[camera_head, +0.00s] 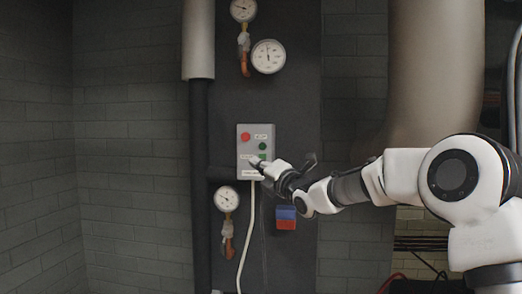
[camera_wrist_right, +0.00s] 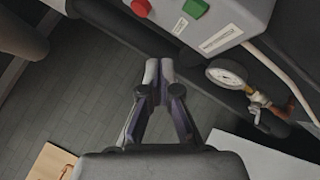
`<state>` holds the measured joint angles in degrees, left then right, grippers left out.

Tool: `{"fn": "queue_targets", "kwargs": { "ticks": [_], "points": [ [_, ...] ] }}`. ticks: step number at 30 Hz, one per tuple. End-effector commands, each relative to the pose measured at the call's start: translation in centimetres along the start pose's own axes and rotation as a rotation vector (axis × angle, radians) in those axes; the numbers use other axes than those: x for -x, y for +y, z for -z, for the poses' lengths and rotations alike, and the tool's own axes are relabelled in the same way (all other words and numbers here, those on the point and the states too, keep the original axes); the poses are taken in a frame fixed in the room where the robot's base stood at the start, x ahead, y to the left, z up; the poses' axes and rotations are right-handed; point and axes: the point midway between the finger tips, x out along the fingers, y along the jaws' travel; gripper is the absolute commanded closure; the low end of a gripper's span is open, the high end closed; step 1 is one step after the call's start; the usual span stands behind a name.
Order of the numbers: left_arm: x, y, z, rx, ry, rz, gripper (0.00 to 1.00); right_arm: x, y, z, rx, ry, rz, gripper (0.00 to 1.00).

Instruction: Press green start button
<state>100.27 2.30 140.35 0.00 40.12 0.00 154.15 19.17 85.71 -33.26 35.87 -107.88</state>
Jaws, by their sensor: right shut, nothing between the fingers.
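A grey control box (camera_head: 243,155) is mounted on the dark panel. In the right wrist view, the box (camera_wrist_right: 238,22) is at the top, with the red button (camera_wrist_right: 141,8) and a green button (camera_wrist_right: 195,8). My right gripper (camera_head: 257,163) is shut and empty in front of the box's lower part, just below the lower green button. In the wrist view its fingertips (camera_wrist_right: 160,70) appear apart from the green button. My left gripper is out of view.
A gauge (camera_head: 227,198) sits below the box, beside a white cable (camera_head: 248,230). Two more gauges are above, one of them large (camera_head: 268,56). A dark pipe (camera_head: 200,150) runs left of the box. A blue and red item (camera_head: 286,218) is at lower right.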

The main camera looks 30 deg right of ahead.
Motion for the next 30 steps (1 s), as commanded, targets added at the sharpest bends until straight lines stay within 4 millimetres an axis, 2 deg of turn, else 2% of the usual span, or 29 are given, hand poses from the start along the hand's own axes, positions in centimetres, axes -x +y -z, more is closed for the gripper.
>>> {"fn": "queue_targets", "kwargs": {
  "ticks": [1,6,15,30],
  "points": [
    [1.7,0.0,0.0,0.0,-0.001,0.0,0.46,-0.7,0.4,-0.8,-0.001,-0.001,0.001,1.0],
    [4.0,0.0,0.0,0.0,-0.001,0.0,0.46,-2.1,-0.9,-1.8,0.001,0.0,0.001,1.0],
    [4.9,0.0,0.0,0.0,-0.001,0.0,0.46,-3.6,-2.5,-2.8,0.001,-0.001,-0.001,1.0],
    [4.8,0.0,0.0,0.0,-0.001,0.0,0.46,-3.7,-2.6,-2.7,0.001,0.0,-0.001,1.0]
  ]
}}
